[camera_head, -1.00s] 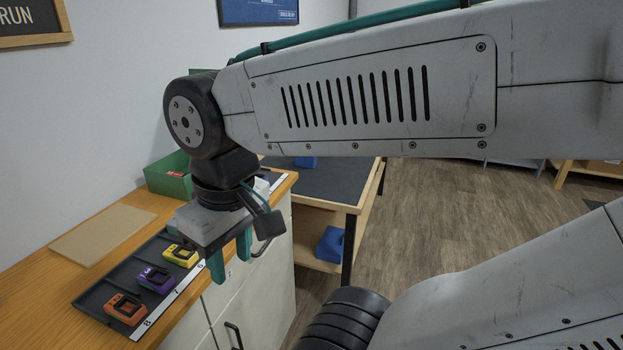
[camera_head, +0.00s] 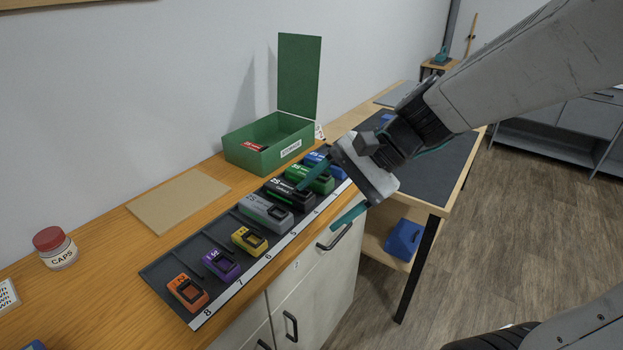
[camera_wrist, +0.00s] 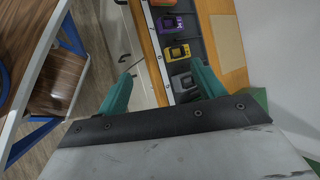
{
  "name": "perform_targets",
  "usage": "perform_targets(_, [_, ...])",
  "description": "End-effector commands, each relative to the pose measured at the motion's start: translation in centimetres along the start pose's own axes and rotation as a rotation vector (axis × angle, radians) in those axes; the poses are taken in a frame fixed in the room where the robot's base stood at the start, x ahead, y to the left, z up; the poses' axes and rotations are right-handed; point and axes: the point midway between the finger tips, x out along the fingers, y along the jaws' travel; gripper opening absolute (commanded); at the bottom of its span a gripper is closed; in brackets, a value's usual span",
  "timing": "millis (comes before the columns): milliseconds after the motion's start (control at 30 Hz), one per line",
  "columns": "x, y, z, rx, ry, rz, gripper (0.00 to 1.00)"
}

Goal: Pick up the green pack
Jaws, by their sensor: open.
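The green pack (camera_head: 314,178) lies in a dark numbered tray (camera_head: 170,275) on the wooden counter, between a black pack (camera_head: 288,192) and a blue pack (camera_head: 327,163). My gripper (camera_head: 317,208) is open and empty. In the head view its teal fingers hang over the tray's front edge near the black and green packs, and its body partly covers the tray's far end. The wrist view shows both fingers (camera_wrist: 162,72) apart, with the grey pack (camera_wrist: 184,82) near the right finger. The green pack cannot be made out in the wrist view.
Yellow (camera_head: 249,240), purple (camera_head: 221,264) and orange (camera_head: 187,291) packs lie in the nearer slots. An open green storage box (camera_head: 268,150) stands behind the tray. A tan board (camera_head: 178,200) and a caps jar (camera_head: 55,248) sit on the counter.

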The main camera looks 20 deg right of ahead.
Motion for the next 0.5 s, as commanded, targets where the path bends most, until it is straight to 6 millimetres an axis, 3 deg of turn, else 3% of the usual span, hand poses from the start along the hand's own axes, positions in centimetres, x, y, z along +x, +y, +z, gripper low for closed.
perform_targets(100, [1.7, -3.5, -5.5, 0.363, -0.049, -0.222, 0.68])
perform_targets(200, [2.4, -5.4, -10.9, 0.656, -0.068, -0.398, 0.68])
perform_targets(400, [3.0, -5.3, -20.3, 1.098, -0.070, -0.657, 0.68])
perform_targets(500, [3.0, -4.7, -23.0, 1.216, -0.066, -0.728, 0.68])
